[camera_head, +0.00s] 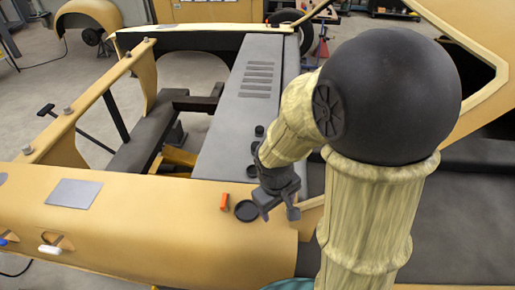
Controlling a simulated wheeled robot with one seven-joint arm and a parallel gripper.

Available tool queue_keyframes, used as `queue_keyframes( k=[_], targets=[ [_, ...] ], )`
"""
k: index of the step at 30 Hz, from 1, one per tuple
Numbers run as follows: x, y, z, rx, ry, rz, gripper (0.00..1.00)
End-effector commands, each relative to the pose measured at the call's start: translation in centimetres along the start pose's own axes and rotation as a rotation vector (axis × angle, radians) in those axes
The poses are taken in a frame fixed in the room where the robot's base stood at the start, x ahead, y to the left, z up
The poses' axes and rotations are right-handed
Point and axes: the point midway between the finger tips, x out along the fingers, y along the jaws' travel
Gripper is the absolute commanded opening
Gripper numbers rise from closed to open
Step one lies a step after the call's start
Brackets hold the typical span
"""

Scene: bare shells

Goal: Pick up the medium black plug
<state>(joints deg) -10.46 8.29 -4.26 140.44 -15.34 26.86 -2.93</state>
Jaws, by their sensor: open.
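Several round black plugs lie in a rough row beside my gripper. The largest is a wide flat black disc (246,211) on the yellow body panel, just left of my fingers. A smaller black plug (251,171) lies farther back on the grey panel, close to my wrist. Two more small ones, a black plug (255,147) and a black plug (259,131), sit behind it. I cannot tell for certain which is the medium one. My gripper (279,213) points down with its fingers apart, right of the large disc. No plug shows between the fingers.
A grey plate (74,193) lies on the yellow panel (150,215) farther left. A white-handled item (49,249) is at the left edge. An open frame gap lies behind the panel. My arm hides the right side.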

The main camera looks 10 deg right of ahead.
Motion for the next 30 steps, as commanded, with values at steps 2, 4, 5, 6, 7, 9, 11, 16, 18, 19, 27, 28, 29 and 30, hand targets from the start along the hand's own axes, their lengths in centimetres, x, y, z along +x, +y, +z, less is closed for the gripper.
queue_keyframes(
  k=[2, 4, 5, 6, 7, 9, 11, 16, 18, 19, 27, 28, 29, 30],
  targets=[
    [0.9, -0.1, -1.4, -0.204, -0.074, 0.061, 0.65],
    [1.6, 0.1, -2.8, -0.384, -0.138, 0.132, 0.65],
    [1.8, 0.2, -3.4, -0.457, -0.166, 0.165, 0.65],
    [2.0, 0.4, -4.2, -0.553, -0.201, 0.211, 0.65],
    [2.2, 0.6, -5.0, -0.623, -0.228, 0.247, 0.65],
    [2.4, 0.8, -6.9, -0.783, -0.286, 0.339, 0.65],
    [2.4, 0.8, -8.7, -0.916, -0.337, 0.426, 0.65],
    [1.5, -0.6, -15.2, -1.276, -0.471, 0.721, 0.65],
    [0.9, -1.7, -17.5, -1.384, -0.513, 0.834, 0.65],
    [0.6, -2.1, -18.4, -1.418, -0.525, 0.875, 0.65],
    [-0.4, -3.4, -20.9, -1.52, -0.567, 1.006, 0.65],
    [-0.4, -3.5, -20.9, -1.52, -0.566, 1.006, 0.65],
    [-0.4, -3.5, -20.9, -1.521, -0.565, 1.006, 0.65],
    [-0.4, -3.7, -20.9, -1.522, -0.563, 1.006, 0.65]
  ],
)
